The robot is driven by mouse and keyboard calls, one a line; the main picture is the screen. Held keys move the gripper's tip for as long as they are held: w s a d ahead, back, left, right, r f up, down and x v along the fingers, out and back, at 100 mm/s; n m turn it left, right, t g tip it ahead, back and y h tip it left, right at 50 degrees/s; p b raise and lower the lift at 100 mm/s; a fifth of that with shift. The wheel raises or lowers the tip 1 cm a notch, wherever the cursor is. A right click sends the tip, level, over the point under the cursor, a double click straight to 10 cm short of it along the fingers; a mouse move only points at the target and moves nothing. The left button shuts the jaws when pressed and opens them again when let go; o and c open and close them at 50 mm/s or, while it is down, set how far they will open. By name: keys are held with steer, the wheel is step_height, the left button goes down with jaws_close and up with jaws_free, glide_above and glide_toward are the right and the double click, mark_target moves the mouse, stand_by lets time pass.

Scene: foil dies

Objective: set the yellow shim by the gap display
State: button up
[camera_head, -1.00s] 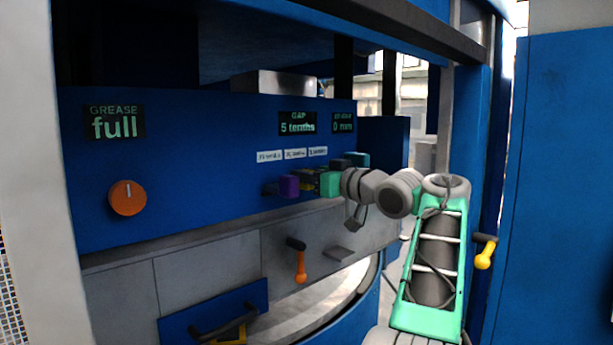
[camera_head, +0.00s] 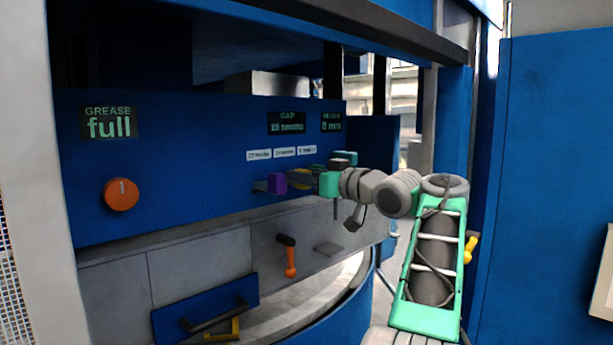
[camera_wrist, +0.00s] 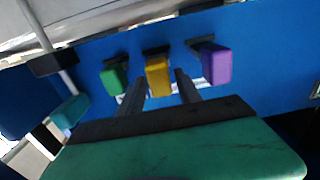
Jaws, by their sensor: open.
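The yellow shim block (camera_wrist: 158,76) is in the middle of the wrist view, between a green block (camera_wrist: 114,80) and a purple block (camera_wrist: 216,65). It stands out from the blue panel on a dark stem. My gripper (camera_wrist: 158,93) is open, with one finger on each side of the yellow block; contact cannot be told. In the head view the yellow block (camera_head: 299,178) shows partly between the purple block (camera_head: 277,182) and my gripper's mint body. The gap display (camera_head: 287,122) above is blurred and seems to read 15 tenths.
White labels (camera_head: 285,153) sit above the blocks. A second display (camera_head: 331,122) seems to read 0. A grease display (camera_head: 109,123) reads full, above an orange knob (camera_head: 121,194). An orange-handled lever (camera_head: 290,257) stands below. A teal block (camera_wrist: 70,112) is left in the wrist view.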

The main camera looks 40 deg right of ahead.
steer(key=shift+o, duration=0.5)
steer(key=shift+a, duration=0.15)
steer(key=shift+s, duration=0.1)
steer(key=s+b, duration=0.2)
steer(key=s, duration=0.5)
steer(key=shift+s, duration=0.3)
